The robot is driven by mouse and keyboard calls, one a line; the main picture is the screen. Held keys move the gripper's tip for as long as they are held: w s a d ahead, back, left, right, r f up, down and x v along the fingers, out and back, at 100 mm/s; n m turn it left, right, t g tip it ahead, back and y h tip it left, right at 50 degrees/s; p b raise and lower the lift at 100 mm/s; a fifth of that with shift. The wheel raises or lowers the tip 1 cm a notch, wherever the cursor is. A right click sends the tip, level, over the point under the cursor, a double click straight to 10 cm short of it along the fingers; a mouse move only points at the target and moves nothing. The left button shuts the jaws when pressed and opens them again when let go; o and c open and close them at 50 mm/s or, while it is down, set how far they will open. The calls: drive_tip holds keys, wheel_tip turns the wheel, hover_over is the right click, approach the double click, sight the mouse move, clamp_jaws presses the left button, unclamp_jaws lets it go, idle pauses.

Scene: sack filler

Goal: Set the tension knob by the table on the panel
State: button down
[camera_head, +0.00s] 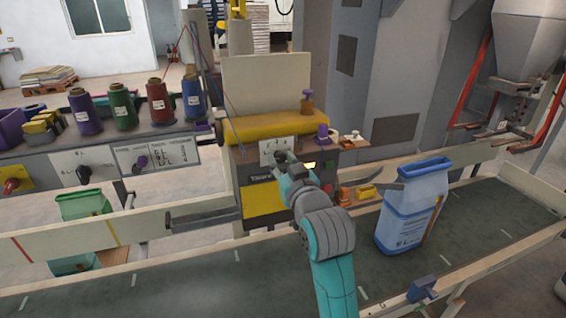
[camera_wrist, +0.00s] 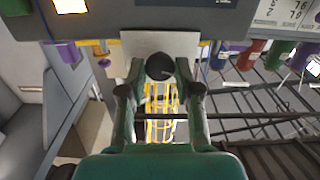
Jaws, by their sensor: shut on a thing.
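A black round knob (camera_wrist: 160,67) sits on a pale plate (camera_wrist: 140,44) on the machine's front panel. My gripper (camera_wrist: 160,72) has one finger on each side of the knob and is shut on it. In the head view my gripper (camera_head: 284,160) reaches the front of the machine and hides the knob. Part of the pale plate with dark marks (camera_head: 276,148) shows behind it. A white card with printed figures (camera_wrist: 285,14) is at the top right of the wrist view; its full text is not readable. The knob's setting cannot be read.
A lit yellow display (camera_head: 310,164) is right of my gripper. Thread cones (camera_head: 122,110) stand on the left bench, above a dark knob (camera_head: 84,173) and a purple knob (camera_head: 141,162).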

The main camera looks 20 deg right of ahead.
drive_tip(key=m, duration=1)
drive_tip(key=shift+m, duration=2.2)
drive_tip(key=shift+f, duration=0.1)
drive_tip(key=c, duration=0.8)
unclamp_jaws()
drive_tip(key=shift+s, duration=0.1)
drive_tip(key=s, duration=0.7)
drive_tip(key=shift+s, duration=0.15)
